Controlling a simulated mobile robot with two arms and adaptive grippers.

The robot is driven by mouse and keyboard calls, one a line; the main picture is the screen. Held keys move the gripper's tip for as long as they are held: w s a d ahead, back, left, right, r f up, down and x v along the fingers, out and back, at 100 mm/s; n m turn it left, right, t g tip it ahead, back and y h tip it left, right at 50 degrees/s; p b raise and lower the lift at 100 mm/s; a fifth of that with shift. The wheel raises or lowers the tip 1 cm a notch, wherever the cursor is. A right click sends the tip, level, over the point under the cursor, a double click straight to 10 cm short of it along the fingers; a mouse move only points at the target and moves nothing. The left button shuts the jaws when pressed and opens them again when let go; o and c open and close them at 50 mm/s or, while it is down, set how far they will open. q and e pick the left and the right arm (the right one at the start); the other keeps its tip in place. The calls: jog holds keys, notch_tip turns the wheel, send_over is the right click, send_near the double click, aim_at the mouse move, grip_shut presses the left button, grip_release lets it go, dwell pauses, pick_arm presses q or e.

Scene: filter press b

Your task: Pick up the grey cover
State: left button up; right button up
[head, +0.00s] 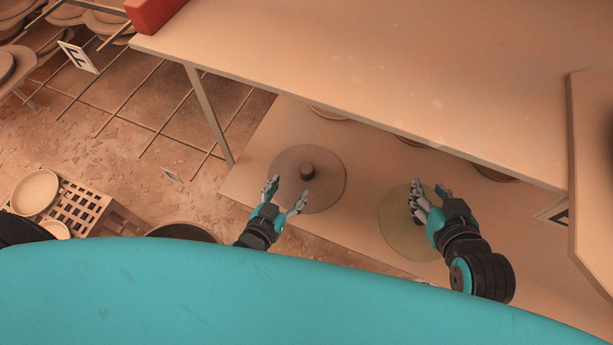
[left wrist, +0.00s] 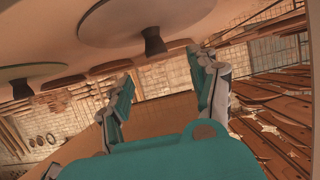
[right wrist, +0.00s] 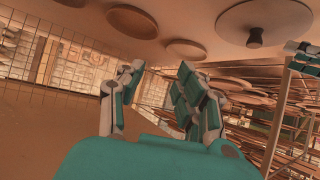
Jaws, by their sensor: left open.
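The grey cover (head: 325,167), a round disc with a dark knob in its middle, lies flat on the lower surface in the head view. My left gripper (head: 287,191) is open over the cover's near left edge, its fingers apart and short of the knob. The cover also shows at the top of the left wrist view (left wrist: 135,20), its knob ahead of the open fingers, nothing between them. It shows in the right wrist view (right wrist: 277,20). My right gripper (head: 431,188) is over a greenish disc (head: 400,235), fingers apart and empty; the fingers partly hide that disc.
A large upper table (head: 380,70) overhangs the lower surface (head: 255,160) just beyond the discs. Several plain discs lie partly under it. An upright panel (head: 590,180) stands at the right. A red block (head: 152,14) sits on the upper table's left corner.

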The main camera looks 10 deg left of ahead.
aim_at(304, 172)
pick_arm(q)
jog(key=b+x, duration=0.1)
jog(key=x, duration=0.4)
jog(key=shift+f, duration=0.1)
jog(key=shift+w+d+f+b, duration=0.15)
jog(key=shift+w+b, duration=0.3)
jog(key=x, duration=0.1)
jog(key=b+x, duration=0.1)
jog(key=x, duration=0.1)
jog(key=b+x, duration=0.1)
jog(key=shift+w+d+f, duration=0.1)
jog(key=shift+d+f, duration=0.1)
jog(key=shift+d, duration=0.1)
jog(key=shift+w, duration=0.15)
pick_arm(e)
jog(key=w+a+r+t+y, duration=0.1)
jog(key=r+t+y, duration=0.1)
jog(key=r+t, duration=0.3)
jog(key=w+a+r+t+y, duration=0.1)
jog(key=r+t, duration=0.5)
jog(key=r, duration=0.6)
jog(key=shift+w+a+r+t+y, duration=0.3)
jog(key=shift+w+a+y, duration=0.1)
jog(key=shift+a, duration=0.3)
pick_arm(q)
grip_shut()
pick_arm(e)
jog(key=shift+n, duration=0.3)
